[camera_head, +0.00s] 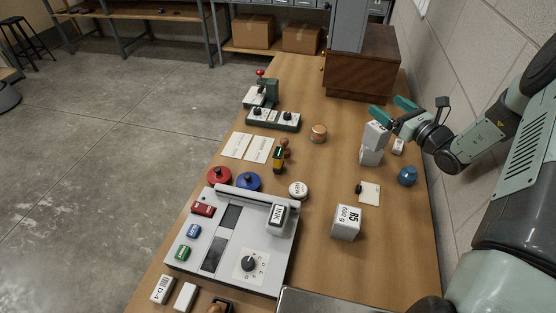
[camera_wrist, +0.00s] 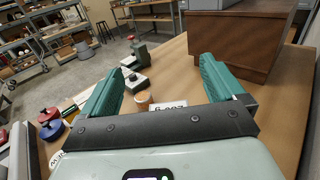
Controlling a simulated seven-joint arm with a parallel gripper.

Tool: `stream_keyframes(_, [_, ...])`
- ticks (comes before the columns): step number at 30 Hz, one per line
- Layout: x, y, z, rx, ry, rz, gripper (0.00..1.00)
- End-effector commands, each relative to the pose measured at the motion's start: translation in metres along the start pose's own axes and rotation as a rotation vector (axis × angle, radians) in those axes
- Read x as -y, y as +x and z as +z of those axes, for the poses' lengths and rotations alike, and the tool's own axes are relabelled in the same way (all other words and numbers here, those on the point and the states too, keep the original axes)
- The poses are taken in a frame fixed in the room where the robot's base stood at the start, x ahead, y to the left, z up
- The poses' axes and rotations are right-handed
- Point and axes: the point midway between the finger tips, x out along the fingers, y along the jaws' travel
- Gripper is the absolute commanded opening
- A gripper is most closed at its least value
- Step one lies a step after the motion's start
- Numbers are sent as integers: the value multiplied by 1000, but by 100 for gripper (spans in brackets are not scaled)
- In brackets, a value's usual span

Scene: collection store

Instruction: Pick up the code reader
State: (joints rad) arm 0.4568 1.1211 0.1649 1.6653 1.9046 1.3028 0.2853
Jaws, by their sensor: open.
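My gripper (camera_head: 385,104) is open, well to the right of that device, above and beside a stack of white boxes (camera_head: 371,156). Its two teal fingers stand apart in the wrist view (camera_wrist: 162,66), with nothing visible held between them. A white label edge (camera_wrist: 168,106) shows just beyond the palm.
A grey panel (camera_head: 270,200) with knob and coloured blocks fills the near left. Red (camera_head: 219,176) and blue (camera_head: 249,181) discs, cards (camera_head: 260,150), a green-and-white switch unit (camera_head: 274,119) and a round tin (camera_head: 319,132) surround the device. A wooden cabinet (camera_head: 362,66) stands behind.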

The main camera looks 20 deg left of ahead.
Motion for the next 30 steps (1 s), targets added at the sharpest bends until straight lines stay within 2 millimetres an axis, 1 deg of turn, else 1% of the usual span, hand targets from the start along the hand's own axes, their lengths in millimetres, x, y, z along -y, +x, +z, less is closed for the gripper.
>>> stream_keyframes(4, [0,0,0,0,0,0,96])
stream_keyframes(5, [0,0,0,0,0,0,94])
stream_keyframes(6, [0,0,0,0,0,0,88])
stream_keyframes(8, [0,0,0,0,0,0,79])
stream_keyframes(17, [0,0,2,0,-1,0,79])
stream_keyframes(20, [1,0,15,2,-3,-1,79])
stream_keyframes(23, [1,0,42,3,-6,-1,79])
stream_keyframes(24, [1,-1,56,3,-8,-1,79])
stream_keyframes(26, [-35,20,50,4,9,119,79])
stream_keyframes(27, [-58,30,50,6,11,200,79])
stream_keyframes(29, [-92,43,50,8,14,320,79])
stream_keyframes(30, [-115,49,50,7,14,400,79])
